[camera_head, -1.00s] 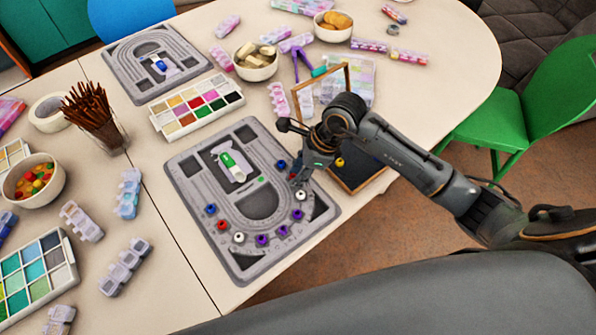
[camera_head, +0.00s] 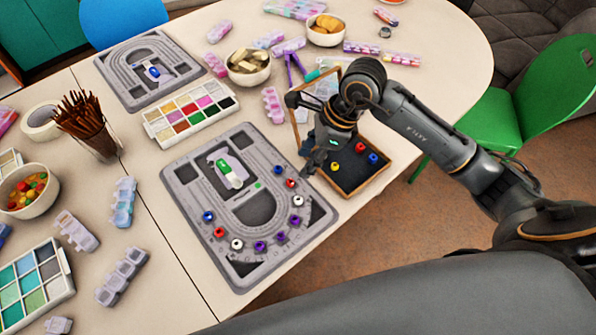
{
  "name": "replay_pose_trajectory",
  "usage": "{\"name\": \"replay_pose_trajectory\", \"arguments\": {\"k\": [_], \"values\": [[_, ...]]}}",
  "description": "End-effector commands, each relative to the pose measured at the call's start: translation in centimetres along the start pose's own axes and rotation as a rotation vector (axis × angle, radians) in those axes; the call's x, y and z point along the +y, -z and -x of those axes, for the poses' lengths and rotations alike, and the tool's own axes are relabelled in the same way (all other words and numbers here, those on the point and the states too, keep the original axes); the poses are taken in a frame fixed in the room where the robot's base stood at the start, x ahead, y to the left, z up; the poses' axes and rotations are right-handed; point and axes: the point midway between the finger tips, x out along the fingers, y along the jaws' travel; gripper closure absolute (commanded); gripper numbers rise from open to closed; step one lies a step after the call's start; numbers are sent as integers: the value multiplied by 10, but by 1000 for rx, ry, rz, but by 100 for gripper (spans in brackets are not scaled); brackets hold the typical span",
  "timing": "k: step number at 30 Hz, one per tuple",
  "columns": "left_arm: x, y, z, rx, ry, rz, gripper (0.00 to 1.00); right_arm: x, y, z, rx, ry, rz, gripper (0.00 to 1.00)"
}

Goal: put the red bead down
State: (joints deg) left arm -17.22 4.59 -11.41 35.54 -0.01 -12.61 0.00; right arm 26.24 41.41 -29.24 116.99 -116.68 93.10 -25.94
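A red bead (camera_head: 291,183) sits in the right-hand part of the curved row on the near grey bead board (camera_head: 190,192), between a blue bead (camera_head: 278,170) and a white bead (camera_head: 297,200). Another red bead (camera_head: 219,232) is in the row's left part. My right gripper (camera_head: 312,168) is right of the board's red bead and apart from it, by the left side of the dark tray (camera_head: 350,188). I see no bead in its fingers, but their opening is too small to tell. My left gripper is out of view.
The tray holds a third red bead (camera_head: 360,147), a blue bead (camera_head: 373,158) and a yellow bead (camera_head: 334,166). A white paint palette (camera_head: 160,130) lies behind the near board, with a second bead board (camera_head: 115,68) farther back. The table edge runs close by the tray.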

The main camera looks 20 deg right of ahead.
Motion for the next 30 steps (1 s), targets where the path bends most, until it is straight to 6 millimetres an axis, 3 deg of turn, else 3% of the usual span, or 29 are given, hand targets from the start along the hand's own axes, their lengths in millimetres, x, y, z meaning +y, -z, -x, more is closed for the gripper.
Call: {"name": "replay_pose_trajectory", "arguments": {"k": [3,9,30], "values": [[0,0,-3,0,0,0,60,-1,0,21,0,4,1,57],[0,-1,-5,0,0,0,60,0,0,38,-1,1,0,57],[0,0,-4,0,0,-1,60,0,-1,40,-3,1,0,57]]}}
